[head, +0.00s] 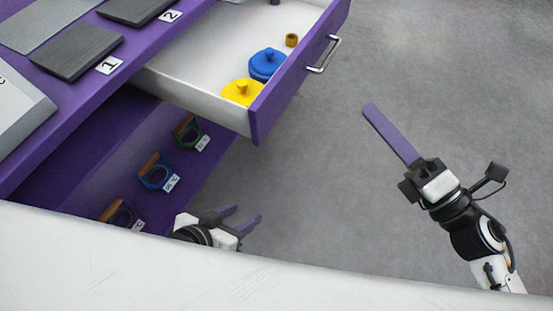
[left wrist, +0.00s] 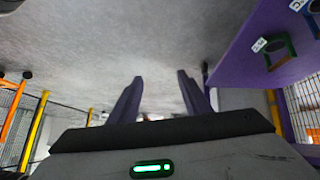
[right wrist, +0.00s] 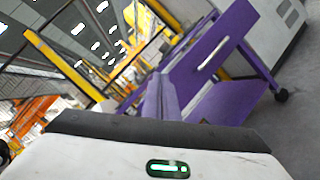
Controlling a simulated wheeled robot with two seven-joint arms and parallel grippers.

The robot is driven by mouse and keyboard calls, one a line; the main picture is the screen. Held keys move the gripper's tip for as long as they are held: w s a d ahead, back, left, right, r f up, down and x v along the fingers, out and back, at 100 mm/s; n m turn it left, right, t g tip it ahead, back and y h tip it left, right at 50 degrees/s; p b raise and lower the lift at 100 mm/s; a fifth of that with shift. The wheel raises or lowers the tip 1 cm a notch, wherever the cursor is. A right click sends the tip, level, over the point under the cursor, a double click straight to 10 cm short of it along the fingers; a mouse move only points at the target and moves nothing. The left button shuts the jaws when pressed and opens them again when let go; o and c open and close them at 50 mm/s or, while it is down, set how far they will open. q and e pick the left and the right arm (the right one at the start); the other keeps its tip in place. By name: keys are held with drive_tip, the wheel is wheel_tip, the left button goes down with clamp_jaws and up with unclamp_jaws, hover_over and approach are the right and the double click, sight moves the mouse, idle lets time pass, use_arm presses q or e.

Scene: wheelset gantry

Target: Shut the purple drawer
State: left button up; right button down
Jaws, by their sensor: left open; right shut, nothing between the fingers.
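The purple drawer (head: 298,72) is pulled well out of the purple cabinet, with its white inside showing. Its front carries a metal bar handle (head: 324,54); the handle also shows in the right wrist view (right wrist: 213,54). My right gripper (head: 372,110) is shut and empty, over the floor to the right of the drawer front and apart from it. My left gripper (head: 247,218) is open and empty, low and in front of the lower shelf. It also shows open in the left wrist view (left wrist: 160,95).
The drawer holds a blue lidded item (head: 267,64), a yellow one (head: 241,92) and a small brown piece (head: 291,40). Below, a shelf bears green (head: 188,132) and blue (head: 157,172) ring-like items. The grey floor (head: 450,80) at right is clear.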

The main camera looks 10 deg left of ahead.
drive_tip(key=s+a+f+n+g+y+b, duration=0.1)
drive_tip(key=s+a+f+n+g+b, duration=0.2)
drive_tip(key=n, duration=0.5)
drive_tip(key=s+a+f+n+g+y+b, duration=0.1)
drive_tip(key=s+f+n+g+y+b, duration=0.15)
drive_tip(key=f+n+g, duration=0.35)
use_arm(q)
drive_tip(key=shift+h, duration=0.3)
drive_tip(key=f, duration=0.2)
drive_tip(key=d+f, duration=0.1)
drive_tip(key=f, duration=0.2)
drive_tip(key=shift+d+f, duration=0.1)
use_arm(e)
drive_tip(key=n, duration=0.2)
approach(261, 127)
drive_tip(key=shift+t+h, duration=0.3)
drive_tip(key=shift+h, duration=0.15)
drive_tip(key=x, duration=0.6)
drive_tip(key=shift+s+a+r, duration=0.2)
drive_tip(key=shift+a, duration=0.1)
